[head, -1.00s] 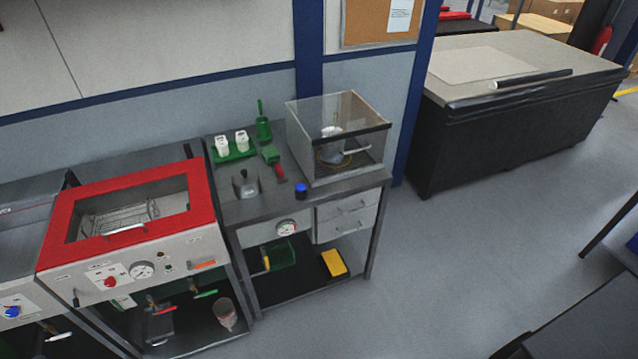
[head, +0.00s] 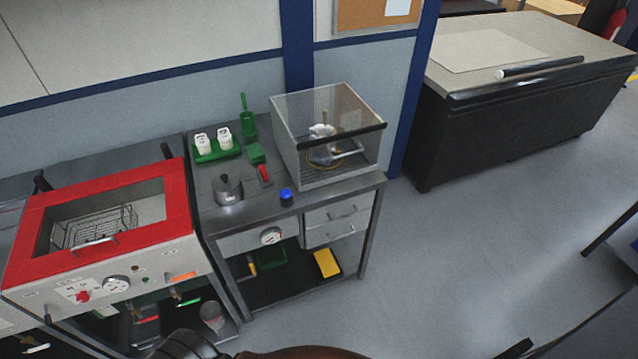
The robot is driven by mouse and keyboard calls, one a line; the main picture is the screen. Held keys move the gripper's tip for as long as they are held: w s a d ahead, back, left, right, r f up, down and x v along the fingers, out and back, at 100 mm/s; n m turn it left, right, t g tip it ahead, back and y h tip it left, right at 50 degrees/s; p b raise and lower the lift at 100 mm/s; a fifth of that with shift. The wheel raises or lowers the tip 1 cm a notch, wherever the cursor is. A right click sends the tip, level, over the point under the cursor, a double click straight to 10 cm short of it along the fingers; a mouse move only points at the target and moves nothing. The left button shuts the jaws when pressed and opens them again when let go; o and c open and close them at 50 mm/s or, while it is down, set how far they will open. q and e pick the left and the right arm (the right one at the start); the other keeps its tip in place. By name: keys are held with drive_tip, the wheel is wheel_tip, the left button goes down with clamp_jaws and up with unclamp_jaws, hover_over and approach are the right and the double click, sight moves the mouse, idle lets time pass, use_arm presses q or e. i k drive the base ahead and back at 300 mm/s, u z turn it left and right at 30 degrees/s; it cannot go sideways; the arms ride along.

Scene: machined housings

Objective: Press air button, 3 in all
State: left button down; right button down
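A small blue push button (head: 286,196) on a dark base stands at the front edge of the steel bench top, in front of the clear box. It is the only blue button I see now; whether it is the air button, I cannot read from any label. Nothing touches it. A dark, rounded part and a brownish part, apparently of my own arm, show at the bottom edge of the head view, well below the bench top. No gripper fingers are visible on either side.
On the bench (head: 240,228) stand a clear box (head: 335,120) with a flask inside, a grey lidded pot (head: 228,189), a green rack (head: 217,151) and a green scoop (head: 248,121). A red-framed machine (head: 185,205) adjoins at left. Open floor (head: 450,250) lies right.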

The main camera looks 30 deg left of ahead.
sight(285, 193)
drive_tip(key=u, duration=0.05)
drive_tip(key=i, duration=0.65)
drive_tip(key=u, duration=0.95)
drive_tip(key=i, duration=0.3)
drive_tip(key=u, duration=0.3)
